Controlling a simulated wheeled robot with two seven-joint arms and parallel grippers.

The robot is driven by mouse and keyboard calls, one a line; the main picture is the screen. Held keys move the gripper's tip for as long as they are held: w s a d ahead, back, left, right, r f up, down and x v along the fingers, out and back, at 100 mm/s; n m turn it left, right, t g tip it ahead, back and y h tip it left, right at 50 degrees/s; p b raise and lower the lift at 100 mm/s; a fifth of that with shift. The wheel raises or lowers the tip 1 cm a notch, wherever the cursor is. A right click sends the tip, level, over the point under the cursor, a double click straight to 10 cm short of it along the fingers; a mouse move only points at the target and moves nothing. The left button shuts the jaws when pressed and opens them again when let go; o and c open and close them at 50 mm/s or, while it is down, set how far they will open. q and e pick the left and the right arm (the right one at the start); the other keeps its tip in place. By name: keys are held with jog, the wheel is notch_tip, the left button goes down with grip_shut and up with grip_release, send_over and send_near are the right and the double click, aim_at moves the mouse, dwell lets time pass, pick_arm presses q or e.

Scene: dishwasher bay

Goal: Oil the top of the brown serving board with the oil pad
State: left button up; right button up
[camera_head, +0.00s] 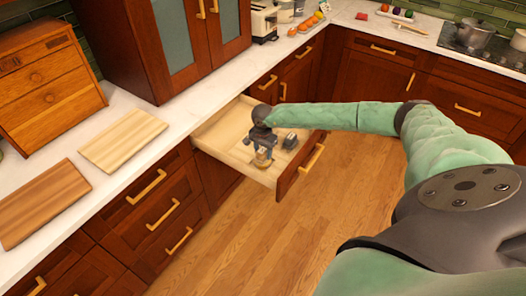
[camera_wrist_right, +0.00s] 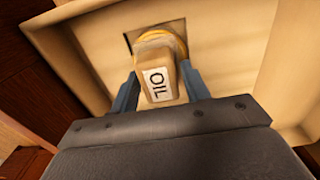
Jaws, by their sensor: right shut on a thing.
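The oil pad (camera_wrist_right: 160,72), a tan block with a white label reading "OIL" and a yellowish rim, is between the fingers of my right gripper (camera_wrist_right: 158,95). In the head view my right gripper (camera_head: 263,158) is over the open drawer (camera_head: 215,133), with the oil pad (camera_head: 262,162) low inside or just above its floor; I cannot tell if it touches. The brown serving board (camera_head: 42,204) lies flat on the counter at the left front. A paler board (camera_head: 123,140) lies beyond it. My left gripper is not in view.
A small dark grey item (camera_head: 290,141) is in the drawer beside my gripper. A wooden box with drawers (camera_head: 48,85) stands at the counter's back left. A tall cabinet (camera_head: 165,45) rises behind the counter. Drawer walls surround the gripper. The wooden floor (camera_head: 255,240) is clear.

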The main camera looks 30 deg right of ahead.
aim_at(263, 149)
jog(key=shift+f+b, duration=0.4)
jog(key=shift+f, duration=0.05)
dwell(0.7)
jog(key=shift+r, duration=0.15)
jog(key=shift+r+p, duration=0.85)
jog(key=shift+r, duration=2.65)
